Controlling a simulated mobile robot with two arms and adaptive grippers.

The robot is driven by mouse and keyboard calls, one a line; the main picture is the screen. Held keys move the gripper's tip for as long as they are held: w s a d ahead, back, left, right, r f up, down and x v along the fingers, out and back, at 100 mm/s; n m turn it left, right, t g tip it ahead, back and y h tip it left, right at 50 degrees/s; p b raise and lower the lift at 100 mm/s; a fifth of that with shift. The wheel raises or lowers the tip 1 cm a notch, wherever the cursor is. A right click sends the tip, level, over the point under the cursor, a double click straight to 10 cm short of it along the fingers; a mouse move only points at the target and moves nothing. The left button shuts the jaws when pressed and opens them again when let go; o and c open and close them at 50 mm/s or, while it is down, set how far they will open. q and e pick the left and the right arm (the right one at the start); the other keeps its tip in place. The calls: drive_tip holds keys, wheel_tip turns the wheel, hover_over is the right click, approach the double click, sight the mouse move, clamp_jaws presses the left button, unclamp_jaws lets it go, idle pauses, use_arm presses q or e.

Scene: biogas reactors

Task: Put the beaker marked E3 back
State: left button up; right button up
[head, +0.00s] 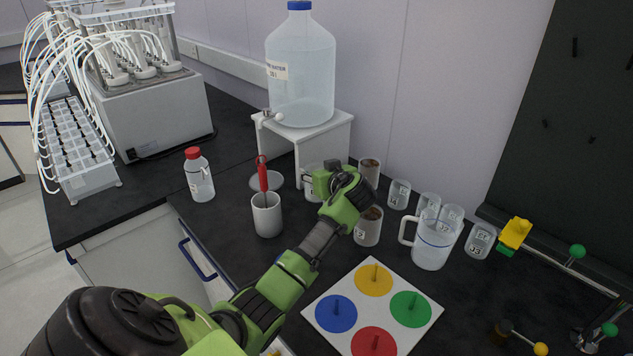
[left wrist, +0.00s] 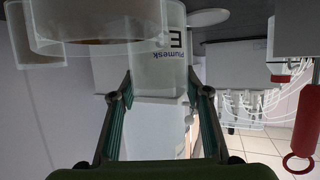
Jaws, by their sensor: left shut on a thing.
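My left gripper (head: 318,184) is shut on a clear beaker (head: 311,193) in front of the white stand. The left wrist view shows the same beaker (left wrist: 160,65) between the gripper's fingers (left wrist: 160,85), with "E" and "Plumesk" in print; the digit after the E is hidden. In the head view the gripper covers much of the beaker, and I cannot tell whether it touches the bench. A pale round disc (head: 266,181) lies on the bench to its left. My right gripper is not in view.
A white cup with a red-handled tool (head: 267,220) and a red-capped bottle (head: 199,178) stand to the left. Brown-filled beakers (head: 367,232), clear beakers (head: 399,195) and a jug (head: 432,243) crowd the right. A water carboy (head: 300,75) tops the stand (head: 327,142). A peg board (head: 325,298) lies in front.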

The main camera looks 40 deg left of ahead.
use_arm(q)
wheel_tip(320, 180, down, 3)
drive_tip(key=shift+f, duration=0.1)
drive_tip(key=shift+f+p, duration=0.3)
drive_tip(key=shift+f, duration=0.15)
drive_tip(key=shift+f+b, duration=0.25)
drive_tip(key=shift+b, duration=0.1)
drive_tip(key=o, duration=1.3)
drive_tip(key=shift+o, duration=1.4)
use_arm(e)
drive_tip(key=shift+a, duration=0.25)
